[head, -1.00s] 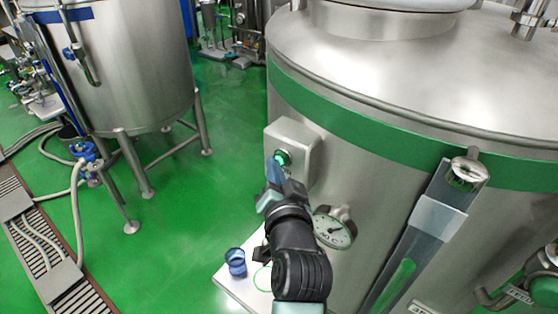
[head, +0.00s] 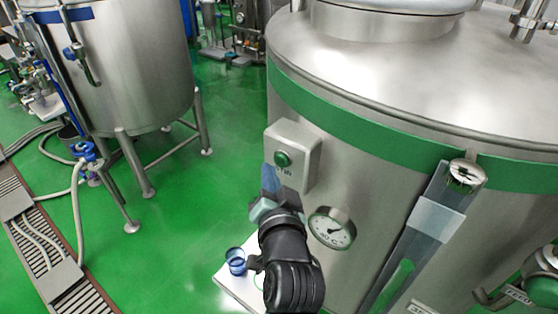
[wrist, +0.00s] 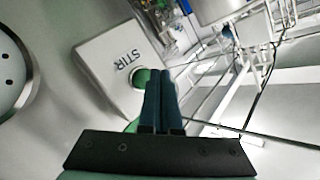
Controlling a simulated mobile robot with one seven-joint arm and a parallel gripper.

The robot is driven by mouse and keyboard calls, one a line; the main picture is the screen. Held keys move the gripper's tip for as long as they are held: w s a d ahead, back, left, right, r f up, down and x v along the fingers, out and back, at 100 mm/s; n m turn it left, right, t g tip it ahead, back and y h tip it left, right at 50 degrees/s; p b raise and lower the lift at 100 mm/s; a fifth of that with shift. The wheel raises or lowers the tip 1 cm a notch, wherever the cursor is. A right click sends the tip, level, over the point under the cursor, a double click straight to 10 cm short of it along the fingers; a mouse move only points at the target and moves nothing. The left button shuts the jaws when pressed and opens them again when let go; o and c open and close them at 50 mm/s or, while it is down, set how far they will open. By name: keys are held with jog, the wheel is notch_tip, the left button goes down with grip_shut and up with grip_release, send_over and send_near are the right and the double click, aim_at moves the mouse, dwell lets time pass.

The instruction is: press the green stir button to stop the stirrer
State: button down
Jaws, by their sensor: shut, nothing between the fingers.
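The green stir button (head: 283,159) sits on a grey box (head: 303,150) fixed to the side of the large steel tank (head: 400,90). In the wrist view the box carries the word STIR, and the green button (wrist: 141,78) shows just behind my fingertips, partly hidden by them. My gripper (head: 270,172) is shut and empty. In the head view its blue fingertips are a little below and left of the button, apart from it. The stirrer itself is not in view.
A round dial gauge (head: 332,228) is on the tank right of my arm. A sight tube (head: 425,225) runs down farther right. A blue cup (head: 236,261) stands on a white shelf (head: 239,290) below. Open green floor (head: 180,250) lies to the left.

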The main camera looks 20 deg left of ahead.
jog(key=s+a+p, duration=0.2)
jog(key=s, duration=0.3)
jog(key=shift+s, duration=0.35)
dwell(0.4)
jog(key=w+d+r+n+t+h+b, duration=0.1)
jog(key=d+r+t+b, duration=0.25)
jog(key=r, duration=0.65)
jog(key=w+d+r+n+t+h+b, duration=0.1)
jog(key=d+r+t+b, duration=0.15)
jog(key=d+r, duration=0.45)
jog(key=s+d+r+t+h+b, duration=0.1)
jog(key=s+d+r+t+h, duration=0.1)
jog(key=s+r, duration=0.3)
jog(key=s+d+r+t+h+b, duration=0.1)
jog(key=s+d+r+t+h, duration=0.2)
jog(key=r, duration=1)
jog(key=s+t, duration=0.1)
jog(key=s, duration=0.2)
jog(key=shift+d+r+t, duration=0.2)
jog(key=shift+d+t, duration=0.1)
jog(key=shift+d, duration=0.1)
